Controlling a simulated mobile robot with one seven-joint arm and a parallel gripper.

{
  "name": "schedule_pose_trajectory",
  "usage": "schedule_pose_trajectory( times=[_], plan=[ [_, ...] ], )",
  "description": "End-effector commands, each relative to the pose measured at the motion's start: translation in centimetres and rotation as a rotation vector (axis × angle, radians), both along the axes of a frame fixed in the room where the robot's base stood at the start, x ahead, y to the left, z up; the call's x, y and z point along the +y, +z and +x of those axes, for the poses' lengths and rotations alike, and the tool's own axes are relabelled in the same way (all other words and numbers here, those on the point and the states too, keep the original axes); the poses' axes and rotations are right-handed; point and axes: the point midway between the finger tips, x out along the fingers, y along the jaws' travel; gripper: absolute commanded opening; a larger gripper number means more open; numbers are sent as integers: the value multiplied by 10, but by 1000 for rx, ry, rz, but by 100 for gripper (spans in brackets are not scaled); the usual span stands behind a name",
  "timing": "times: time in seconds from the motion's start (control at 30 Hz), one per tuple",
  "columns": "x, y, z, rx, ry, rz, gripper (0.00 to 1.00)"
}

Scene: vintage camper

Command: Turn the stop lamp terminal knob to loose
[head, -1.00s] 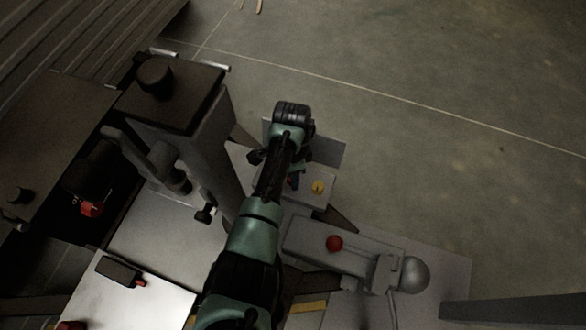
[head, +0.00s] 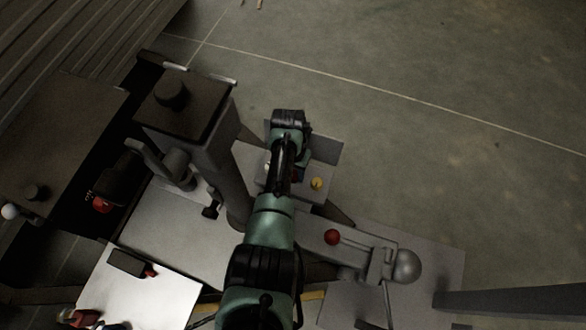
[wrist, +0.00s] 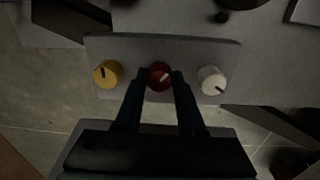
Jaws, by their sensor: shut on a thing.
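Three knobs sit in a row on a grey panel (wrist: 225,50) in the wrist view: a yellow knob (wrist: 107,74) at left, a red knob (wrist: 160,75) in the middle and a white knob (wrist: 211,80) at right. Each has a pointer mark; the red one's light mark points up and to the right. No label is readable. My gripper (wrist: 161,80) is shut on the red knob, one finger on each side. In the head view the yellow knob (head: 316,183) shows to the right of my wrist. My arm hides most of the red knob and the white knob there.
A tall grey post (head: 205,140) with a dark top stands close at left. Open floor (head: 430,100) lies beyond.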

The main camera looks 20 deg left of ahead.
Motion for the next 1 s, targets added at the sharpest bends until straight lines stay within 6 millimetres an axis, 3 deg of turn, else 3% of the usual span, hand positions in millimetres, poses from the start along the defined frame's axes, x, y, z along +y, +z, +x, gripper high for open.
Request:
schedule_pose_trajectory(
  times=[0.5,1.0],
  plan=[
    [-2,0,-1,2,449,-2,0],
    [-1,0,-1,1,640,-1,0]
  ],
)
